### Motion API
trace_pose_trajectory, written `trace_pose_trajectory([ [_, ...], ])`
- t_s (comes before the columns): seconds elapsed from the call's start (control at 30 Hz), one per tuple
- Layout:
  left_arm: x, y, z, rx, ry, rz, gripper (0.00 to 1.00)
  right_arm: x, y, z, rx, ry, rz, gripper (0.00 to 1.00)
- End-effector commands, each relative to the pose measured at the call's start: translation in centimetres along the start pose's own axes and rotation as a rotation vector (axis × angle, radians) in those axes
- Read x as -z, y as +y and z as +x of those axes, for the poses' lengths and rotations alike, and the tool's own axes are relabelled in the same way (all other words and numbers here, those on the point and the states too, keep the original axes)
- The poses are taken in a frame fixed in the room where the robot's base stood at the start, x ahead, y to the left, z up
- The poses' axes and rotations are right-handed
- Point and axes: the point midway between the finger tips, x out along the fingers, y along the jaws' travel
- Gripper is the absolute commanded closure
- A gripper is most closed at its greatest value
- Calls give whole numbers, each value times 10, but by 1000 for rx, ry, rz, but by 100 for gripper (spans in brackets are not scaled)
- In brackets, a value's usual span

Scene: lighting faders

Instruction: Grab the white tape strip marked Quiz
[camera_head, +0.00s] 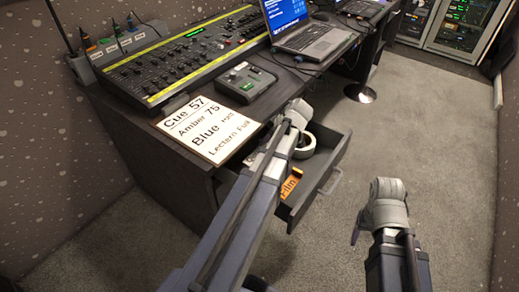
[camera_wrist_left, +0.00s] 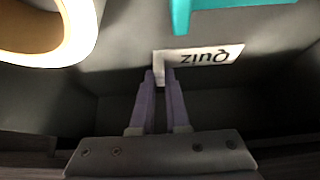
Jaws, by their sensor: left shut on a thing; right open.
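The white tape strip marked Quiz (camera_wrist_left: 212,57) shows in the left wrist view, upside down, inside the drawer. My left gripper (camera_wrist_left: 160,77) is shut on the strip's left end; the rest of the strip sticks out to the right of the fingers. In the head view my left arm hides the strip and the fingertips. My right gripper (camera_head: 357,228) is open and empty, over the carpet to the right of the drawer.
The open drawer (camera_head: 327,181) also holds a tape roll (camera_head: 304,147) and an orange Film strip (camera_head: 290,184). A teal piece (camera_wrist_left: 230,10) lies close beyond the Quiz strip. A cue sign (camera_head: 208,129) and fader console (camera_head: 180,62) stand on the desk. The carpet at right is clear.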

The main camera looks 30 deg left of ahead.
Motion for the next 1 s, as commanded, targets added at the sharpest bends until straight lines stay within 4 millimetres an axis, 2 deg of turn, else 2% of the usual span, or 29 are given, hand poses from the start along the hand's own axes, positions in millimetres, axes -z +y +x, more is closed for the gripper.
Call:
trace_pose_trajectory([
  [0.33, 2, 0, -2, 0, 0, 0, 100, 0, 0, -3, 0, 0, 0, 34],
  [0.53, 10, 0, -15, 0, 0, 0, 100, -1, 1, -18, 2, 0, 1, 34],
  [0.6, -4, -11, -17, -1, 0, 1, 100, -1, 1, -12, 2, 0, 1, 34],
  [1.0, -60, -65, -53, -2, 0, 3, 100, -1, 1, -12, 2, 0, 1, 34],
])
